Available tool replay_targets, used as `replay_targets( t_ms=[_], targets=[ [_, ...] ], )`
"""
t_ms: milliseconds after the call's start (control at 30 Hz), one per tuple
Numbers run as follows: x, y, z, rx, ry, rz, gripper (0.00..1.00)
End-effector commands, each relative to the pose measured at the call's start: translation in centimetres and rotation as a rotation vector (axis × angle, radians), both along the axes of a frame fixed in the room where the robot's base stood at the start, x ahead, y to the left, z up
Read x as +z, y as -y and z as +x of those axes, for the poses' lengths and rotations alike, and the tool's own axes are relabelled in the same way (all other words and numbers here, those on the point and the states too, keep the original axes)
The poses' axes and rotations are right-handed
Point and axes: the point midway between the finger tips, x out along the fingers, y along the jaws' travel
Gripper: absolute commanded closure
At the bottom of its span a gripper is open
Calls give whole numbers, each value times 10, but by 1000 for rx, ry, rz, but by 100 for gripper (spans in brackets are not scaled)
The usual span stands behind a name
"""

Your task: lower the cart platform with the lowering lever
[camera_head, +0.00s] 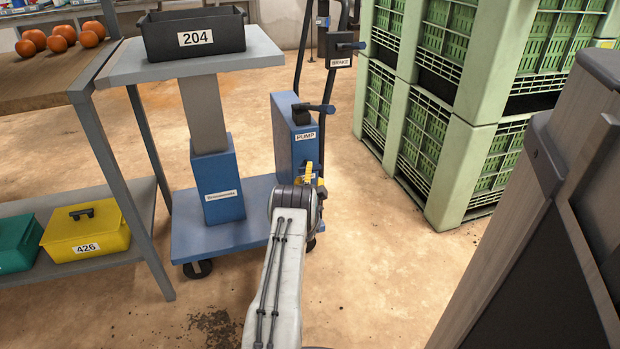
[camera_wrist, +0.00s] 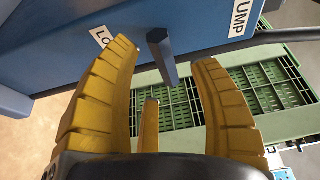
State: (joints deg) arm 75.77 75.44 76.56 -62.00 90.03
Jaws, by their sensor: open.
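The cart is blue, with a grey raised platform (camera_head: 115,68) on a blue column (camera_head: 216,180) in the head view. Its pump box (camera_head: 283,140), marked PUMP, carries a dark pump handle (camera_head: 315,108) on top. In the wrist view a short dark blue-grey lever (camera_wrist: 160,42) sticks out from the blue box face, near a label starting "LO" (camera_wrist: 101,35) that my left finger partly covers. My gripper (camera_head: 309,174) is beside the pump box, low on its near side. In the wrist view its yellow fingers (camera_wrist: 166,56) are open, with the lever between their tips.
A black bin marked 204 (camera_head: 195,36) stands on the platform. A workbench (camera_head: 103,140) with a yellow box 426 (camera_head: 88,236) is at left. Green crates (camera_head: 470,150) are stacked at right. The brake (camera_head: 338,52) is on the cart's handle. Floor between is clear.

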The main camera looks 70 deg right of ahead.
Motion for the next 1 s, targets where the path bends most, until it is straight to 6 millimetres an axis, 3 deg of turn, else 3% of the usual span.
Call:
replay_targets(
  t_ms=[433,1000],
  targets=[
    [0,29,7,0,0,-2,44],
    [1,34,9,0,-1,0,44]
  ],
)
